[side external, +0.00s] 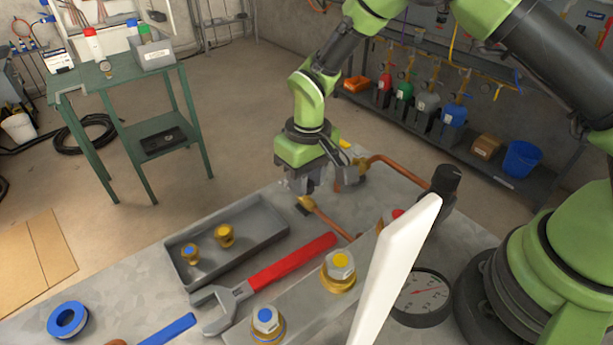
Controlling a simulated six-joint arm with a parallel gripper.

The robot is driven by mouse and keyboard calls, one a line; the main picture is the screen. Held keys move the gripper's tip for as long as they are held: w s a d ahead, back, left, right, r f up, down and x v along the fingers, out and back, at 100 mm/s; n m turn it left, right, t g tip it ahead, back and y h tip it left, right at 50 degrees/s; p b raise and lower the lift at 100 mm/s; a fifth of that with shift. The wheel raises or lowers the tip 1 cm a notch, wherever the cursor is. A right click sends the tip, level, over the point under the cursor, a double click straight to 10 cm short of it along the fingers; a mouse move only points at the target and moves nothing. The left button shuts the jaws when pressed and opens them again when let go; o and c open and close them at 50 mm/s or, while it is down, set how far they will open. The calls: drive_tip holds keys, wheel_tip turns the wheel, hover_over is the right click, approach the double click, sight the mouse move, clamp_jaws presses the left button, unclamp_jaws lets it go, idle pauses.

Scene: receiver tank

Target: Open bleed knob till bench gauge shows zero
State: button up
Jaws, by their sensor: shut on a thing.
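My gripper (303,188) points down over the far end of the bench (150,290), beside the copper pipe and its brass fitting (307,203). Its fingers are shut on a small part there, which I take to be the bleed knob. The fingers mostly hide it, so I cannot tell how far it is turned.
Valves with yellow (340,265) and blue (266,321) caps stand in front. A red-handled wrench (290,262) and a grey tray (250,218) with brass fittings lie left. A black knob (446,181) stands right.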

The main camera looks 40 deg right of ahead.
drive_tip(key=n, duration=0.4)
drive_tip(key=shift+n, duration=0.3)
drive_tip(key=n, duration=0.4)
drive_tip(key=shift+a+n, duration=0.1)
drive_tip(key=shift+n, duration=0.2)
drive_tip(key=n, duration=0.4)
drive_tip(key=shift+n+g, duration=0.3)
drive_tip(key=shift+n+h, duration=0.3)
drive_tip(key=shift+n, duration=1.5)
drive_tip(key=o, duration=0.9)
drive_tip(key=shift+o, duration=0.2)
wheel_tip(320, 180, up, 10)
drive_tip(key=shift+w, duration=0.2)
